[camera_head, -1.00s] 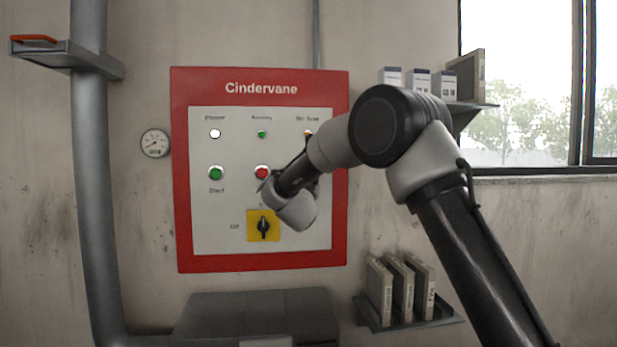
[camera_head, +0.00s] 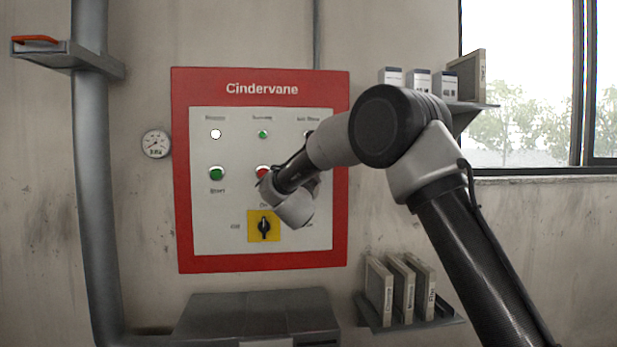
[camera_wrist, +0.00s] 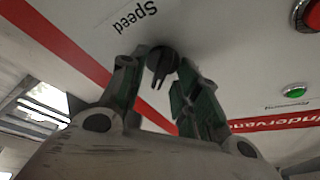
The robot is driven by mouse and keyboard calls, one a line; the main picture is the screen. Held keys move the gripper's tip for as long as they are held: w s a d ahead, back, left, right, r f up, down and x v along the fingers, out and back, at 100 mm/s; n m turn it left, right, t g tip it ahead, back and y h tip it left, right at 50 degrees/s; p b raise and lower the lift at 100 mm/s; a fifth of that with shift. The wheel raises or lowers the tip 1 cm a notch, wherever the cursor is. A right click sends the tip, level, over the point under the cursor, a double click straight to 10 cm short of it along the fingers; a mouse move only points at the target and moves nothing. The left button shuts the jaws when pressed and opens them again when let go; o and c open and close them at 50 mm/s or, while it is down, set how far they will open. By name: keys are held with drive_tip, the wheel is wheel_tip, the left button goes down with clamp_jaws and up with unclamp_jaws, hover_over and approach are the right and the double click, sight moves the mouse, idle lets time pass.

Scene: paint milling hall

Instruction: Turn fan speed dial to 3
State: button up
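The fan speed dial (camera_wrist: 162,62) is a black knob with a pointer on the white panel. The upside-down word "Speed" is printed beside it in the wrist view. In the head view this dial is hidden behind my arm. My gripper (camera_wrist: 160,72) has its two green-padded fingers spread, one on each side of the knob. The fingertips are close to the knob, and I cannot tell whether they touch it. In the head view my wrist (camera_head: 295,207) is in front of the right half of the red-framed Cindervane panel (camera_head: 210,240), and the fingers are hidden.
A yellow-backed rotary switch (camera_head: 264,226) is just below my wrist. A green button (camera_head: 217,173) and a partly covered red button (camera_head: 262,171) are to the left. Shelves with boxes (camera_head: 420,84) and binders (camera_head: 400,290) are on the right. A grey cabinet (camera_head: 255,315) stands below.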

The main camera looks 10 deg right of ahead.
drive_tip(key=v, duration=1.2)
drive_tip(key=shift+f, duration=0.1)
